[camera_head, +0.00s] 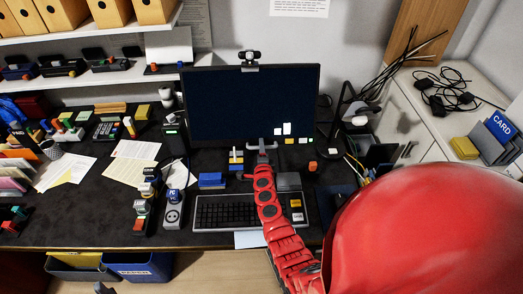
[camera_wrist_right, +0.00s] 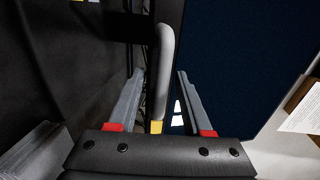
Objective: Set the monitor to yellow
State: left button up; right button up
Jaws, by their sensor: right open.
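The monitor (camera_head: 225,105) stands upright at the back of the desk with a dark blue, nearly black screen. A few small white patches show low on it. A grey handle (camera_head: 252,148) runs below its lower edge. My right gripper (camera_head: 262,146) is at this handle, in front of the screen's bottom edge. In the right wrist view the grey handle (camera_wrist_right: 164,70) lies between the two open fingers, with a gap on each side; the screen (camera_wrist_right: 240,60) is to the right. A small yellow piece (camera_wrist_right: 157,127) shows just below the handle. My left gripper is not visible.
A keyboard (camera_head: 228,212) lies in front of the monitor. A blue box (camera_head: 211,181) and a power strip (camera_head: 173,214) are to the left. Small coloured blocks, including an orange one (camera_head: 312,167), sit right of my forearm. A lamp (camera_head: 343,115) stands right of the screen.

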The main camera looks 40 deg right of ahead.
jog(key=shift+w+d+r, duration=0.1)
jog(key=shift+w+d, duration=0.1)
jog(key=shift+w, duration=0.1)
grip_shut()
dwell(1.3)
